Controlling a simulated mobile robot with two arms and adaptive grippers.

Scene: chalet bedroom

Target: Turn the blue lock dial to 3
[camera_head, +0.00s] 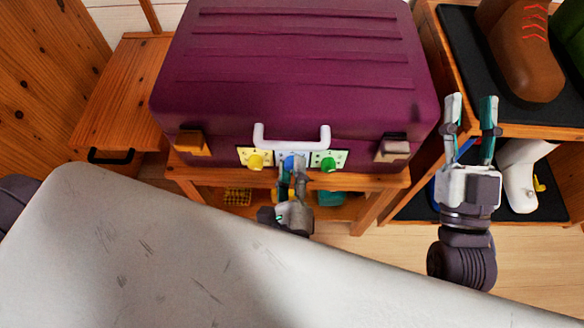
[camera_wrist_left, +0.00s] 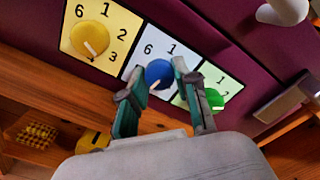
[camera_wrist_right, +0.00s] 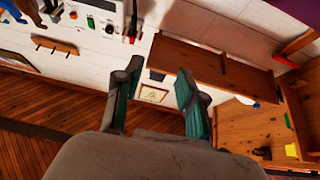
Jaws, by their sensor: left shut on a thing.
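The blue dial (camera_wrist_left: 158,73) sits on a white numbered plate in the middle of three dials on the purple suitcase (camera_head: 300,60). Its light pointer mark faces down-left in the left wrist view, away from the 1; the 6 and 1 show, and my fingers cover part of the plate, including where the 3 would be. My left gripper (camera_wrist_left: 165,95) has its fingers on either side of the blue dial and is shut on it. In the head view my left gripper (camera_head: 293,172) partly hides the dial. My right gripper (camera_head: 471,112) is open and empty, right of the suitcase.
A yellow dial (camera_wrist_left: 89,40) and a green dial (camera_wrist_left: 212,99) flank the blue one closely. A white handle (camera_head: 291,143) sticks out above them. Latches (camera_head: 193,143) (camera_head: 393,148) sit at both sides. A shelf with a brown boot (camera_head: 527,50) stands right.

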